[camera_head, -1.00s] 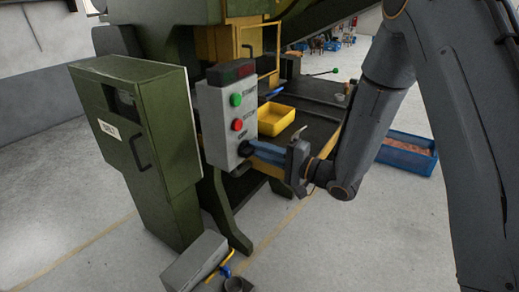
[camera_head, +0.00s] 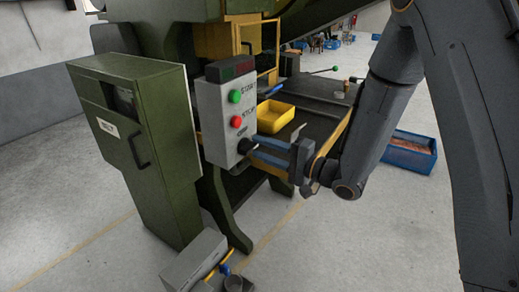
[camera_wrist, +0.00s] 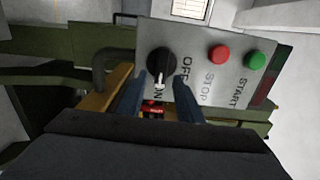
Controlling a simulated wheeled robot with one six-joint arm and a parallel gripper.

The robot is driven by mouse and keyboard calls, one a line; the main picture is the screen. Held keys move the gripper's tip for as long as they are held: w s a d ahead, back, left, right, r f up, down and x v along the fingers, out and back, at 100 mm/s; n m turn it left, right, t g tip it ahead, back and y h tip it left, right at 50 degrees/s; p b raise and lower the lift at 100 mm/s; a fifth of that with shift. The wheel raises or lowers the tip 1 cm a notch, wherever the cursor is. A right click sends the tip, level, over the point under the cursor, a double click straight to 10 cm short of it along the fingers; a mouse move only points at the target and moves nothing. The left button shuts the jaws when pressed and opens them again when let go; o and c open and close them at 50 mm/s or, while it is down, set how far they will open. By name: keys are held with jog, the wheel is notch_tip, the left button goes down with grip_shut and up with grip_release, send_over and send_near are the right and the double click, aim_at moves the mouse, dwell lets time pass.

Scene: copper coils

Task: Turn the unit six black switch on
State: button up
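The black rotary switch (camera_wrist: 161,64) sits on the grey control box beside printed OFF and ON labels. Its white pointer mark aims toward the ON label in the wrist view. In the head view the switch (camera_head: 243,148) is at the box's lower part, at the tips of my gripper. My gripper (camera_wrist: 159,78) is open, its two blue fingers spread on either side of the switch. I cannot tell whether either finger touches it. In the head view my gripper (camera_head: 252,150) reaches the box from the right. The unit number is not legible.
The control box (camera_head: 213,112) also carries a green START button (camera_head: 235,96) and a red STOP button (camera_head: 236,121). A green cabinet (camera_head: 150,170) stands left. A yellow bin (camera_head: 276,117) rests on the machine table behind. A blue crate (camera_head: 424,142) is right.

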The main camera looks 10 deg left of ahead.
jog(key=b+v, duration=0.2)
jog(key=v, duration=0.4)
jog(key=shift+d, duration=0.2)
jog(key=w+d+f+n+t+h, duration=0.25)
jog(key=w+d+h, duration=0.35)
jog(key=d+h, duration=0.4)
jog(key=s+d+f+h, duration=0.2)
jog(key=s+d+h, duration=0.25)
jog(key=d, duration=0.55)
jog(key=s+d+f+n+g+h+b, duration=0.1)
jog(key=s+d+g, duration=0.15)
jog(key=s, duration=0.55)
jog(key=s+d+n+g+h, duration=0.15)
jog(key=s+g, duration=0.25)
jog(key=s, duration=0.4)
jog(key=shift+g, duration=0.7)
jog(key=f+b, duration=0.1)
jog(key=f, duration=0.1)
jog(key=f+b, duration=0.1)
jog(key=b, duration=0.1)
jog(key=f+b, duration=0.1)
jog(key=f, duration=0.1)
jog(key=shift+s+d+f, duration=0.2)
jog(key=shift+d+f, duration=0.05)
jog(key=shift+f, duration=0.1)
